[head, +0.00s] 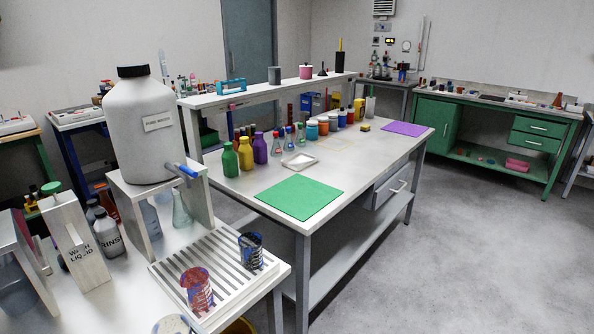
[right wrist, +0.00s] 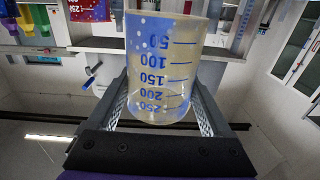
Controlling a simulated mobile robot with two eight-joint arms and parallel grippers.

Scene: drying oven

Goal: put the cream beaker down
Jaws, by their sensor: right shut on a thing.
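The cream beaker (right wrist: 160,70) is a see-through cream-tinted cup with blue marks and numbers from 50 to 250. My right gripper (right wrist: 160,88) is shut on it, one finger on each side. The wrist view is upside down: the ceiling is at the bottom and the 250 end is lowest, so the beaker is upright in the room. In the head view a pale rim with blue print (head: 171,325) is cut off by the bottom edge; it may be this beaker. What is under the beaker is unclear. My left gripper is in neither view.
A slatted white draining rack (head: 215,262) holds a red beaker (head: 197,290) and a dark blue patterned beaker (head: 250,251). Left of it, a large white bottle (head: 138,140) with a tap stands on a stand. A green mat (head: 300,197) lies on the middle table.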

